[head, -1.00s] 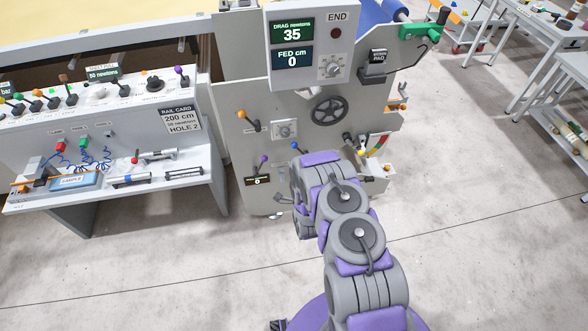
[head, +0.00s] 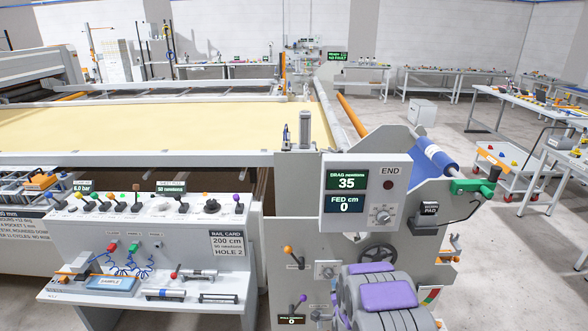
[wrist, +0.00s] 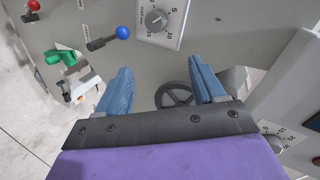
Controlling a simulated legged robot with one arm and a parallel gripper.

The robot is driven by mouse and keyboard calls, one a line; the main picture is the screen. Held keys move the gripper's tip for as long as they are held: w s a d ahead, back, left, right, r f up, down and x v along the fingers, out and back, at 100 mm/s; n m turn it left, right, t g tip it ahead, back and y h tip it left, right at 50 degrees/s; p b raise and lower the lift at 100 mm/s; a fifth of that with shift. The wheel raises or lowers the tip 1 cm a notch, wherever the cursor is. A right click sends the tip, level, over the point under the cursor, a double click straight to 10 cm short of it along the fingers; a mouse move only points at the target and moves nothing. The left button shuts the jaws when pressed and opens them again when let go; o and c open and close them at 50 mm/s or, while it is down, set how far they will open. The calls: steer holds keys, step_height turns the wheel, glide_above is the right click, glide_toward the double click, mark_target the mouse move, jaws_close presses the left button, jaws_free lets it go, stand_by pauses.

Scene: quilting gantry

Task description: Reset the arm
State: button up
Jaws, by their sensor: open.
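My gripper (wrist: 160,90) shows in the wrist view with its two blue fingers spread apart and nothing between them. It faces the grey end panel (wrist: 225,45), with a dark handwheel (wrist: 175,95) behind the gap between the fingers. A blue-knobbed lever (wrist: 122,33) and a dial (wrist: 157,18) lie beyond the fingertips. In the head view, my purple and grey arm is folded low at the bottom, in front of the end panel (head: 285,225). My gripper is not visible in that view.
The display box (head: 365,195) reads drag 35 and fed 0. A control console (head: 140,235) with several coloured levers stands at left, with a shelf of small tools. A yellow fabric bed (head: 200,130) lies behind. A white trolley (head: 510,170) and open floor are at right.

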steer(key=s+r+n+g, duration=0.7)
steer(key=s+r, duration=0.9)
steer(key=r, duration=0.1)
steer(key=s+r+n+g, duration=0.2)
steer(key=s+r, duration=0.2)
steer(key=s, duration=0.8)
steer(key=s+a+r+n+g, duration=0.1)
steer(key=s+r+n+g, duration=0.2)
steer(key=s, duration=0.9)
steer(key=s+r+n+g, duration=0.2)
steer(key=s+r, duration=0.3)
steer(key=s, duration=0.7)
steer(key=shift+a+n+g, duration=0.2)
steer(key=shift+n+g, duration=0.1)
steer(key=shift+g, duration=0.2)
steer(key=shift+r, duration=0.1)
